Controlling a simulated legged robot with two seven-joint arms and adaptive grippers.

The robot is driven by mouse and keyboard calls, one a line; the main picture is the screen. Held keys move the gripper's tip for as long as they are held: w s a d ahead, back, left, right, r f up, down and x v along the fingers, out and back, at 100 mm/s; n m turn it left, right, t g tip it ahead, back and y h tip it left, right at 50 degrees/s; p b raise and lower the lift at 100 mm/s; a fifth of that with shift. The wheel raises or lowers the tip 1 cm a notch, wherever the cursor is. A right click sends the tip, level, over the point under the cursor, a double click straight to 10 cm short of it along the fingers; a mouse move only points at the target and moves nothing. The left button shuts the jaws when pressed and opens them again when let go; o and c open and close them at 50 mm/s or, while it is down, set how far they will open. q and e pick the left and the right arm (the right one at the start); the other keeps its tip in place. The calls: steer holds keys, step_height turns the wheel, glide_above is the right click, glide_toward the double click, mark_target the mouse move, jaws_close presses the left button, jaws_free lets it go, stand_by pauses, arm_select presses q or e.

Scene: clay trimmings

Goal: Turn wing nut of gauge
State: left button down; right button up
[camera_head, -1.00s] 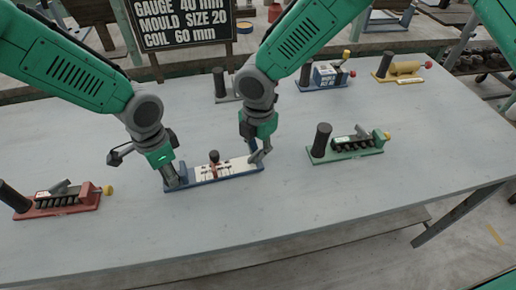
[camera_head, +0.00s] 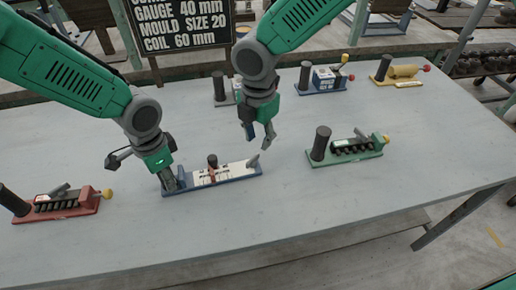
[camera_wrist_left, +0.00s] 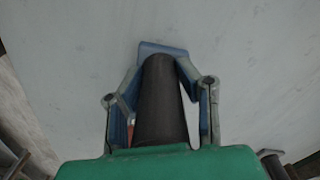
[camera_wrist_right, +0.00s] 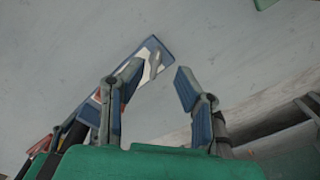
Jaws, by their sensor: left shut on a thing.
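The gauge (camera_head: 233,175) lies mid-table, a blue base with a white scale plate and a dark-knobbed red slider. A small grey piece that looks like the wing nut (camera_head: 253,161) stands at its right end; it also shows in the right wrist view (camera_wrist_right: 156,62). My left gripper (camera_head: 172,183) is shut on the dark cylindrical handle (camera_wrist_left: 160,105) at the gauge's left end. My right gripper (camera_head: 260,143) is open and empty, above and just behind the right end, apart from the wing nut. In the right wrist view its fingers (camera_wrist_right: 157,85) are spread.
A red device (camera_head: 58,210) stands at left, a green one (camera_head: 345,153) at right. Blue (camera_head: 322,88) and yellow (camera_head: 400,75) devices stand at the back. A sign (camera_head: 180,24) reads gauge 40 mm, mould size 20, coil 60 mm. The table front is clear.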

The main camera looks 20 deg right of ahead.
mark_target(259, 154)
arm_select(q)
steer(key=shift+d, duration=0.15)
arm_select(e)
step_height(259, 154, up, 6)
stand_by(0.3)
arm_select(q)
steer(key=c, duration=1.1)
jaws_free()
